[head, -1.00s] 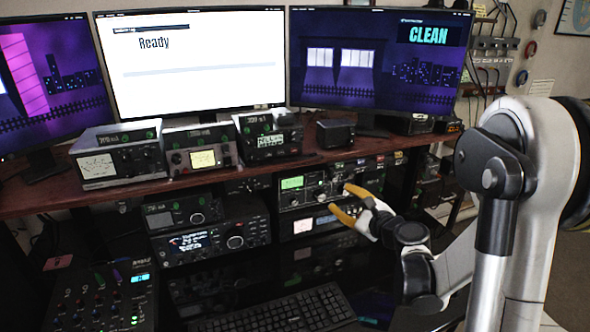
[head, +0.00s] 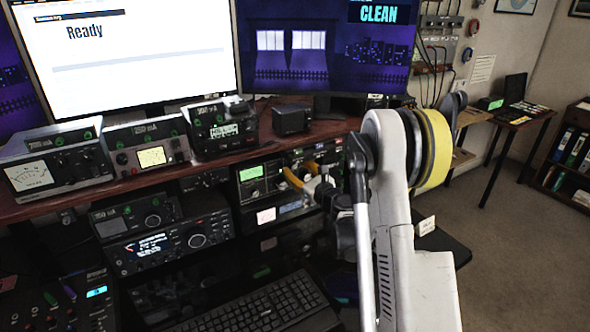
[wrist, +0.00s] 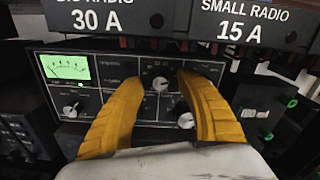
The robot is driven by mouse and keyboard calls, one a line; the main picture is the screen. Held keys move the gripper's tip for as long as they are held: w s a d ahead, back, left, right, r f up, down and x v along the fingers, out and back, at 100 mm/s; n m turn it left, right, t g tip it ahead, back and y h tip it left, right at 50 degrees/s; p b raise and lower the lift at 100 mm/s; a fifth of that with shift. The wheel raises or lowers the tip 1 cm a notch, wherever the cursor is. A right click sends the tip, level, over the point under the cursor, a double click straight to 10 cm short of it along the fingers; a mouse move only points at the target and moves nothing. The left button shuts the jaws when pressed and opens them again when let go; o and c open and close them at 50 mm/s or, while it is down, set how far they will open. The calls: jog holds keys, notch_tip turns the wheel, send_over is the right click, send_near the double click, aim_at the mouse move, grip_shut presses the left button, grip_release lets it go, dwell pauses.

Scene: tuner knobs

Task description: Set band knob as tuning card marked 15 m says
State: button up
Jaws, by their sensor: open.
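The tuner panel (wrist: 45,90) is dark, with a lit green meter (wrist: 65,67); in the head view the tuner (head: 252,190) sits under the shelf. My gripper (wrist: 160,82) is open. Its yellow fingers are in front of the panel, on either side of an upper knob (wrist: 160,84) with a pale pointer; I cannot tell whether they touch it. A lower right knob (wrist: 185,119) is beside the right finger, and a lower left knob (wrist: 71,110) is left of the left finger. The printed labels are too small to read, so I cannot confirm the band knob. I cannot make out a card marked 15 m.
Labels reading 30 A (wrist: 95,20) and 15 A (wrist: 240,30) hang just above my gripper. Other radios (head: 150,245) stand left of the tuner. A keyboard (head: 260,308) lies in front, below. Monitors (head: 330,60) stand on the shelf above.

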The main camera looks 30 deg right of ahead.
jog(key=shift+w, duration=0.4)
grip_shut()
jog(key=n+b, duration=0.1)
jog(key=n, duration=0.4)
jog(key=shift+a+n+b, duration=0.1)
jog(key=shift+n+b, duration=0.2)
jog(key=shift+n, duration=0.1)
jog(key=n+b, duration=0.1)
jog(key=n, duration=0.4)
jog(key=shift+n, duration=0.4)
